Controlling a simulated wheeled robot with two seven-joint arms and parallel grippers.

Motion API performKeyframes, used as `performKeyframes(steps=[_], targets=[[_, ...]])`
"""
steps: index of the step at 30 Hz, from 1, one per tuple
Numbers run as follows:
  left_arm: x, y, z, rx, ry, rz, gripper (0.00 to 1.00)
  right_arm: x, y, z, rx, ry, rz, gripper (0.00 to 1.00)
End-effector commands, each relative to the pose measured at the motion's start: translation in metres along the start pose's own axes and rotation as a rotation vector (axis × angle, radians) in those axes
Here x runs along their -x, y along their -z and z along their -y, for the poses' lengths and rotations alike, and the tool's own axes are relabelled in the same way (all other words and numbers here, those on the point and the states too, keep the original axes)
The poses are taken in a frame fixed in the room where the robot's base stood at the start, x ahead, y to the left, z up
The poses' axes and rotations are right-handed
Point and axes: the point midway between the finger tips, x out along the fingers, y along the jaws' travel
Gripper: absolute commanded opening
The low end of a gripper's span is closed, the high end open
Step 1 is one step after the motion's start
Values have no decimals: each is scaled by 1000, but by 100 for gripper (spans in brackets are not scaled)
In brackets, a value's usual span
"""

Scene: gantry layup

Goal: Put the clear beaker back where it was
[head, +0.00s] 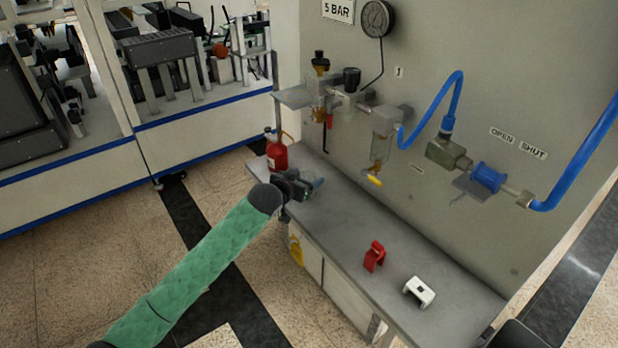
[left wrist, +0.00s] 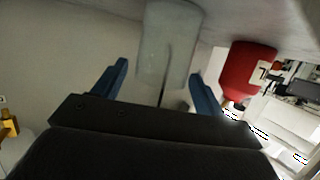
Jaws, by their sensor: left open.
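The clear beaker (left wrist: 168,45) shows in the left wrist view as a pale see-through cylinder near the top middle. It is in line with the gap between my left gripper's blue fingers (left wrist: 158,88), which are open on either side of its near part. I cannot tell whether they touch it. In the head view my left gripper (head: 314,187) is over the left part of the grey bench (head: 345,215), and I cannot make out the beaker there. My right gripper is not in view.
A red clip (head: 374,256) and a white block (head: 420,291) lie farther right.

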Motion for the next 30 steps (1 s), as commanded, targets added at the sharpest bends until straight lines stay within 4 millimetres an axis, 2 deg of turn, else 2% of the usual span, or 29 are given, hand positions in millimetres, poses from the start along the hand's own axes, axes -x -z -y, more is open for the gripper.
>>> performKeyframes(steps=[3,9,15,21,30], targets=[[25,-4,0,0,0,-1,72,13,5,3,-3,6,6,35],[61,-2,0,0,1,-2,72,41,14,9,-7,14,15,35],[83,-1,0,0,1,-1,72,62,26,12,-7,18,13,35],[90,0,0,1,1,0,72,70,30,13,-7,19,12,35],[90,0,0,1,1,0,72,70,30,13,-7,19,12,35]])
